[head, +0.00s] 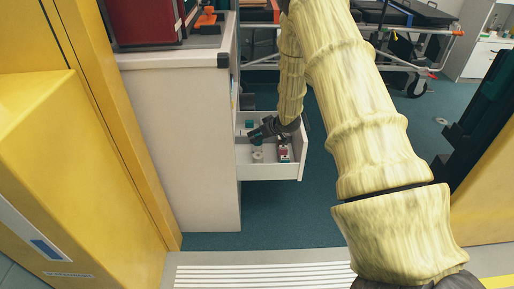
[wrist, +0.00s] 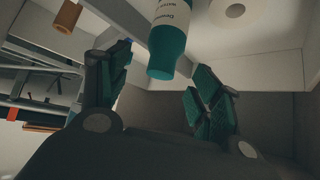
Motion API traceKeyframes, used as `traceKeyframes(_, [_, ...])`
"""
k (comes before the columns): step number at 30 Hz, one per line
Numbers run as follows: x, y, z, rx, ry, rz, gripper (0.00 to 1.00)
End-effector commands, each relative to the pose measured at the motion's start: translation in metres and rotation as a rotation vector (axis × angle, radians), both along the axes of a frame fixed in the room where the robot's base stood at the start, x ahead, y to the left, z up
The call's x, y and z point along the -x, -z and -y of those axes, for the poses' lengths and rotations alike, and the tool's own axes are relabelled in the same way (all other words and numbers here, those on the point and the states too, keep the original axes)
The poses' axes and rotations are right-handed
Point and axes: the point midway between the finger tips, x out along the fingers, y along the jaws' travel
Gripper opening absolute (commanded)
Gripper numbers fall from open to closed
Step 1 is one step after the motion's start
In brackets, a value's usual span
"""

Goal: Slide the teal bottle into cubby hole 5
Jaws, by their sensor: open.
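The teal bottle (wrist: 167,62) shows in the wrist view with a white printed label; its upper part is cut off by the frame edge. My gripper (wrist: 160,82) is open, its two dark-teal fingers spread to either side below the bottle; I cannot tell whether either touches it. In the head view my gripper (head: 257,136) is down inside an open white drawer (head: 268,172). A small teal patch (head: 249,124) shows there beside it; I cannot tell whether it is the bottle. Cubby hole 5 cannot be made out.
A white roll (wrist: 234,10) and a brown roll (wrist: 67,17) are near the bottle. A pale cylinder (head: 258,156) and a pink-and-white item (head: 283,153) are in the drawer. A white cabinet (head: 182,150) stands left; teal floor (head: 290,212) is clear in front.

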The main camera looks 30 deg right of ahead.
Motion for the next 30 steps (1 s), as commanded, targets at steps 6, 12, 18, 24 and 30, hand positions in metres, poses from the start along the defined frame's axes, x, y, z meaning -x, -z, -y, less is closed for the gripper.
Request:
traceKeyframes(6, [-0.018,0.021,-0.001,0.001,0.001,-0.001,0.64])
traceKeyframes(12, [-0.019,0.020,-0.001,0.001,0.002,-0.001,0.64])
traceKeyframes(18, [-0.019,0.020,-0.001,0.000,0.001,-0.001,0.35])
traceKeyframes(24, [-0.019,0.020,-0.001,0.000,0.001,-0.001,0.00])
traceKeyframes(30, [-0.019,0.020,-0.001,0.000,0.001,-0.001,0.00])
